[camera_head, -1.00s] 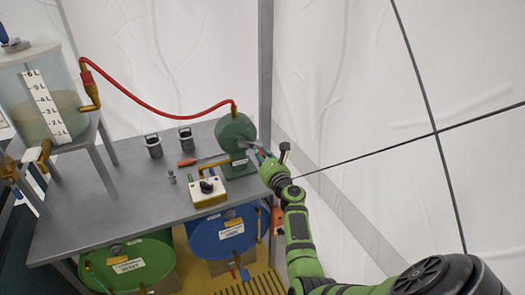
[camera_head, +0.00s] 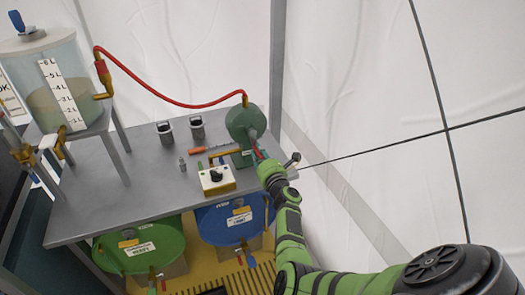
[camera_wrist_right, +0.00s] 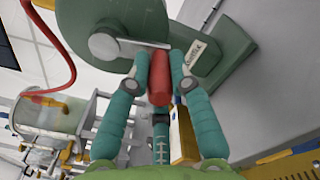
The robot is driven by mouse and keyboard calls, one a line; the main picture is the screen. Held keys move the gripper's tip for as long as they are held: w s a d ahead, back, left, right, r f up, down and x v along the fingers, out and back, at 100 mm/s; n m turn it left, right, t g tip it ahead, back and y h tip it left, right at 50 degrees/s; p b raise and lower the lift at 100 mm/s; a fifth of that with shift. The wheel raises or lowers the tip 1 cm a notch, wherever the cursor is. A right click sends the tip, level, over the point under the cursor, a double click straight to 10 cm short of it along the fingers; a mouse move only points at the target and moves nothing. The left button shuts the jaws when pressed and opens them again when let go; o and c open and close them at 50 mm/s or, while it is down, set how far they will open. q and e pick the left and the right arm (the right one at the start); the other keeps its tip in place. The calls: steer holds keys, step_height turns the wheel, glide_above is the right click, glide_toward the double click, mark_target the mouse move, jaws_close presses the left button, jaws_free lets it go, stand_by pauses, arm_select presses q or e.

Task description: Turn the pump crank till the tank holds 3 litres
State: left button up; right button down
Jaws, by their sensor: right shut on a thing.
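The clear tank (camera_head: 85,72) stands on a grey stand at the left of the head view, with a white litre scale (camera_head: 62,95) on its front. Brownish liquid (camera_head: 88,100) fills its lower part, around the scale's middle; the exact mark is hard to read. The green pump (camera_head: 238,122) stands at the bench's right end. My right gripper (camera_head: 262,160) is shut on the crank's red handle (camera_wrist_right: 160,78), which the wrist view shows between its fingers. The silver crank arm (camera_wrist_right: 145,43) joins the handle to the pump hub (camera_wrist_right: 103,43). My left gripper is not in view.
A red hose (camera_head: 150,94) runs from tank to pump. The grey bench (camera_head: 110,205) carries a white box with a black knob (camera_head: 215,180), two dark cups (camera_head: 197,128) and small parts. White tent wall is at the right.

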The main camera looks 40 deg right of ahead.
steer(key=shift+a+f+m, duration=0.1)
steer(key=shift+a+m, duration=0.2)
steer(key=shift+w, duration=0.1)
steer(key=c, duration=1.1)
jaws_free()
steer(key=shift+a, duration=0.1)
steer(key=v, duration=0.7)
steer(key=shift+s, duration=0.25)
